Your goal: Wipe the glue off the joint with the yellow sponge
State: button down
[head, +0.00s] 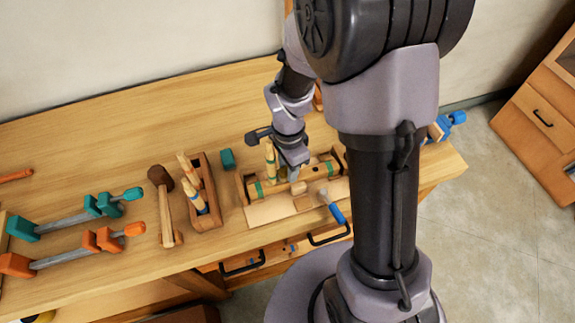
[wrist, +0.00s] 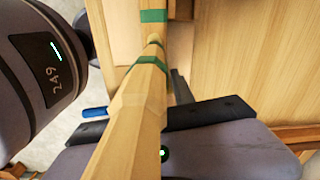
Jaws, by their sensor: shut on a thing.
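My gripper (head: 293,167) is low over the wooden workpiece (head: 310,178), which has green bands and lies in a wooden cradle. In the wrist view, a pale wooden piece (wrist: 138,110) runs between my two dark fingers (wrist: 145,122), and the gripper appears shut on it. Green bands show farther along the wood. An upright banded stick (head: 270,160) shows just left of the gripper in the head view; I cannot tell if it is the same piece. I cannot make out a yellow sponge or the glue; the arm hides part of the bench.
A teal block (head: 227,160), a tool box (head: 206,205) and a mallet (head: 164,190) stand to the left. Teal and orange clamps (head: 75,222) lie farther left. A blue-handled brush (head: 332,207) lies at the front edge. The back of the bench (head: 130,125) is clear.

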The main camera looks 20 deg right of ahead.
jog(key=shift+s+f, duration=0.1)
jog(key=shift+s, duration=0.15)
jog(key=shift+w, duration=0.65)
jog(key=shift+s+b, duration=0.3)
jog(key=shift+s, duration=0.45)
notch_tip(320, 180, up, 5)
jog(key=p, duration=0.4)
jog(key=shift+w, duration=0.1)
